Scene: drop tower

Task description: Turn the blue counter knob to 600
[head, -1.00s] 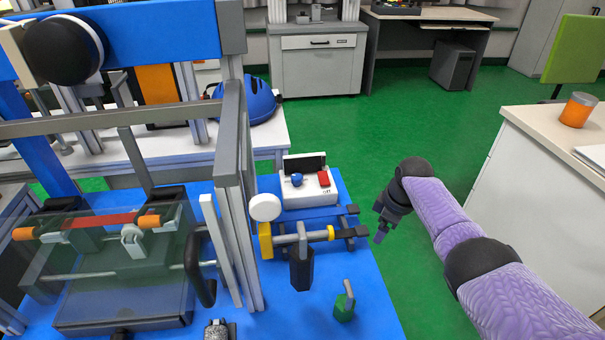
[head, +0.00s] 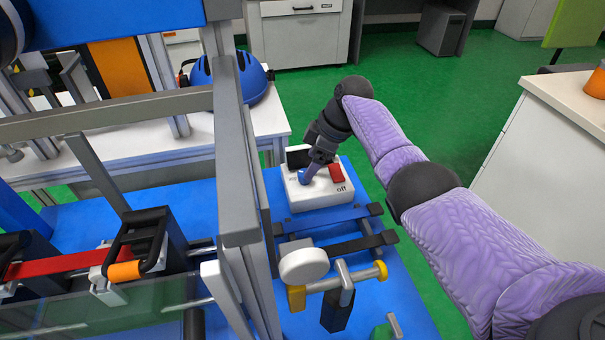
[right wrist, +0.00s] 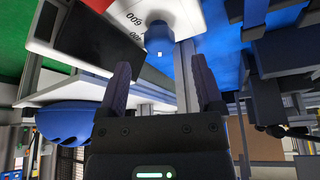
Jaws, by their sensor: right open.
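The white counter box (head: 318,193) stands on the blue bench top, with a dark display (head: 298,158) and a red button (head: 336,173). Its blue knob (head: 304,178) sits on the top face, partly hidden by my right gripper (head: 309,172) in the head view. In the right wrist view the knob (right wrist: 158,38) shows a small white mark, with upside-down number labels beside it. My right gripper (right wrist: 160,63) is open, its fingers on either side of the knob's line and the knob just beyond the tips. I cannot tell whether they touch it. My left gripper is not in view.
A grey metal frame post (head: 236,140) stands left of the box. Dark straps (head: 330,218) and a rod with a white disc (head: 304,265) lie in front. A blue helmet (head: 238,80) rests on the table behind. Green floor (head: 425,85) is free to the right.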

